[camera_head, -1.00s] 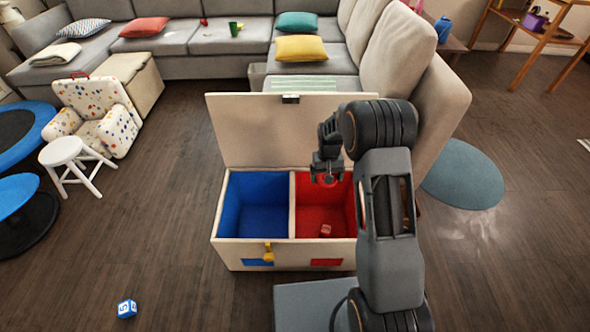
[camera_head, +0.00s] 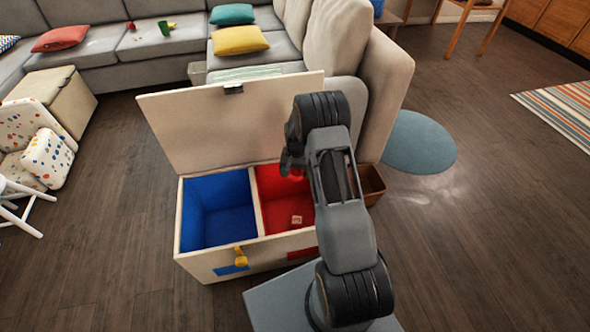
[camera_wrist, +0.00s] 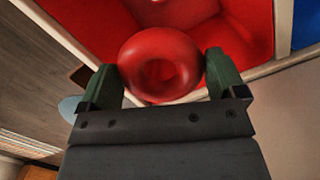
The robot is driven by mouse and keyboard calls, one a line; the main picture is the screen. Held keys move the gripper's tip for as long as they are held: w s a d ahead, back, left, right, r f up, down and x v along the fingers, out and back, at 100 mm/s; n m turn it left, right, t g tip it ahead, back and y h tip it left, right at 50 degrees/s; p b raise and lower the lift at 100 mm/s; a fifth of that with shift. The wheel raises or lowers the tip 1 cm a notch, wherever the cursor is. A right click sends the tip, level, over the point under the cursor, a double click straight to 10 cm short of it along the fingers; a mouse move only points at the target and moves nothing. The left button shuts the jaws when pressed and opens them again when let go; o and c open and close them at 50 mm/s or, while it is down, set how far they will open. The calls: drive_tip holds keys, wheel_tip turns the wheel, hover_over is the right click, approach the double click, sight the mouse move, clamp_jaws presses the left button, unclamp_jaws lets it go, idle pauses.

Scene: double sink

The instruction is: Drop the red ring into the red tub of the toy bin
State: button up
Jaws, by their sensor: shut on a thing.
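The red ring (camera_wrist: 160,66) is held between the two green-tipped fingers of my gripper (camera_wrist: 165,78), as the wrist view shows. The gripper is shut on it. In the head view my gripper (camera_head: 290,170) hangs over the red tub (camera_head: 275,190), and the ring is mostly hidden by the arm and hard to pick out. The toy bin (camera_head: 215,268) stands with its lid (camera_head: 235,125) raised. Its blue tub (camera_head: 217,205) is on the left and the red tub on the right. A small red block (camera_head: 296,219) lies in the red tub.
The open lid stands upright behind the tubs, against the grey sofa (camera_head: 385,85). A brown box (camera_head: 371,183) is on the floor right of the bin. A spotted chair (camera_head: 45,155) is at the left.

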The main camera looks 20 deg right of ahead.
wheel_tip(320, 180, down, 3)
drive_tip(key=shift+r+b, duration=0.2)
drive_tip(key=shift+b, duration=0.4)
drive_tip(key=o, duration=0.6)
drive_tip(key=shift+o, duration=0.2)
drive_tip(key=shift+r, duration=0.1)
wheel_tip(320, 180, up, 14)
drive_tip(key=w+d+p, duration=0.1)
drive_tip(key=p, duration=0.3)
drive_tip(key=shift+w+f, duration=0.15)
drive_tip(key=shift+f, duration=0.1)
